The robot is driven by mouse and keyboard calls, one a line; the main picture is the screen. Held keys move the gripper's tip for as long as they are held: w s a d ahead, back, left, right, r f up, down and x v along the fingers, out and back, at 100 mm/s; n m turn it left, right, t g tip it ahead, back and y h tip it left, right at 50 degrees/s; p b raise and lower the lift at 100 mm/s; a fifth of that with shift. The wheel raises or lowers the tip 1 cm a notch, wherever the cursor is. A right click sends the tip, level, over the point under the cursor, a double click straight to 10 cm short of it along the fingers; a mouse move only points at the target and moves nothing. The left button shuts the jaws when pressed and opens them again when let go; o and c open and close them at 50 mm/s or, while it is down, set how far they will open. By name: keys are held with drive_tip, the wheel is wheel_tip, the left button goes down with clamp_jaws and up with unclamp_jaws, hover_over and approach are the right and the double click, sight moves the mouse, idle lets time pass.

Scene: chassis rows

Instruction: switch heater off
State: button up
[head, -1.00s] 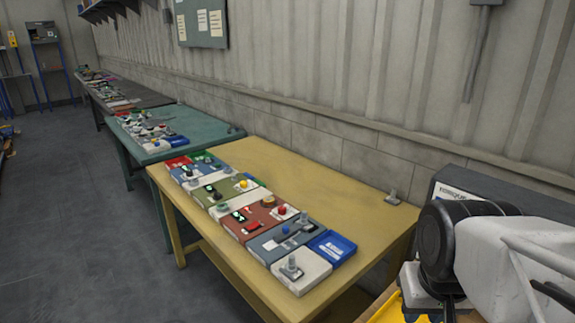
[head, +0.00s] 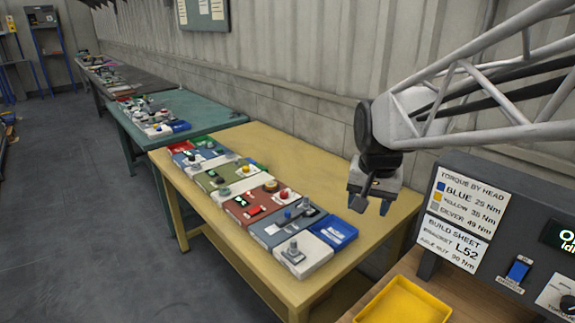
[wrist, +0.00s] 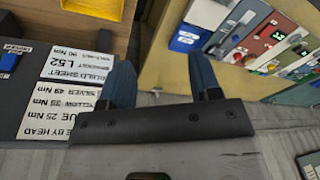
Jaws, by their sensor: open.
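My gripper (head: 369,203) is open and empty, hanging above the right part of the yellow table (head: 345,180). Its two blue fingers also show in the wrist view (wrist: 162,72). A row of control modules lies on the table to the left of the gripper. Nearest is a white module (head: 314,262) with a grey knob or lever. Behind it are a blue-grey module (head: 268,234) with levers, a red-brown module (head: 238,206) with green-lit switches and a red button, and an olive module (head: 211,183). No label reading heater is legible, so I cannot tell which control is the heater's.
A blue tray (head: 335,234) sits beside the nearest modules. At the right stand a grey console (head: 482,262) with a blue switch (head: 518,270) and a yellow bin (head: 405,303). The table's wall side is mostly clear. A green table (head: 215,118) stands farther back.

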drive_tip(key=w+a+f+m, duration=0.2)
drive_tip(key=w+a, duration=0.4)
drive_tip(key=w, duration=0.6)
drive_tip(key=m+g, duration=0.2)
drive_tip(key=m, duration=0.2)
approach(254, 210)
drive_tip(key=shift+s+d, duration=0.2)
drive_tip(key=shift+s, duration=0.1)
drive_tip(key=shift+w+a+f, duration=0.15)
drive_tip(key=shift+a+f, duration=0.15)
drive_tip(key=shift+f, duration=0.1)
drive_tip(key=shift+f, duration=3.8)
